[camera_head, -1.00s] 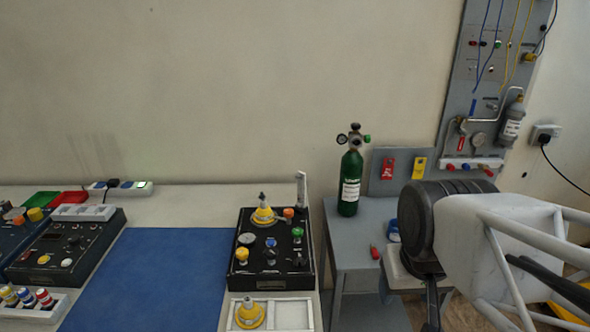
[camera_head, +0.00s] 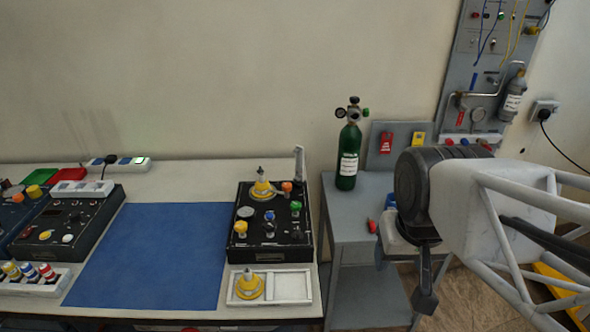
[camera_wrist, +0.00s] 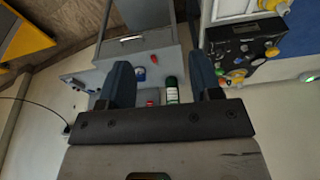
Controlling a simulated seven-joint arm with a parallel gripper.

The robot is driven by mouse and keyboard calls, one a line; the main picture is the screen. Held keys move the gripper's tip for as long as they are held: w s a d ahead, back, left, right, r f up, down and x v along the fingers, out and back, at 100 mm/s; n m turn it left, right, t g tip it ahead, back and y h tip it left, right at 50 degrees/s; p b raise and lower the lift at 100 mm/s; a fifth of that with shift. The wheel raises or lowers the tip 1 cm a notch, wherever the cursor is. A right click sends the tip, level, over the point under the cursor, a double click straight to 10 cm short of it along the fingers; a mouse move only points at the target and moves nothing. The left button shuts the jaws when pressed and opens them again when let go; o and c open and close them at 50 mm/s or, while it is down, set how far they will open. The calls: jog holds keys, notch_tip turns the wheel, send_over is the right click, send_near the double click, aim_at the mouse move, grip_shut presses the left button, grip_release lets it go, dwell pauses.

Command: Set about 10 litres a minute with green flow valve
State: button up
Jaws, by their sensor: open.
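A green oxygen cylinder (camera_head: 347,160) stands upright on a grey side table. Its regulator has a round gauge (camera_head: 340,113) on the left and a green knob (camera_head: 366,113) on the right. A black panel box (camera_head: 268,240) on the bench also carries a small green knob (camera_head: 296,206) among other knobs. The frames do not show which green knob is the flow valve, and no reading is legible. My gripper (camera_wrist: 163,80) is open and empty. The cylinder (camera_wrist: 171,92) shows between its fingers in the wrist view, farther off. In the head view the gripper hangs right of the cylinder, touching neither knob.
The side table (camera_head: 350,222) holds a small red item (camera_head: 372,226). Red and yellow tags hang on a grey board (camera_head: 402,135) behind. A wall panel (camera_head: 480,60) with tubing stands right. The blue mat (camera_head: 150,255) is clear.

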jog(key=w+a+f+m+g+y, duration=0.1)
jog(key=w+a+m, duration=0.25)
jog(key=w, duration=0.55)
jog(key=w+a+m+y, duration=0.1)
jog(key=w+a+m, duration=0.1)
jog(key=w+m, duration=0.45)
jog(key=m+g+y, duration=0.2)
jog(key=m, duration=0.6)
send_near(296, 204)
jog(key=f, duration=0.1)
jog(key=shift+s+a+f, duration=0.1)
jog(key=shift+f, duration=0.1)
jog(key=shift+y, duration=0.3)
jog(key=shift+x, duration=3.9)
jog(key=c, duration=0.9)
jog(key=shift+c, duration=0.2)
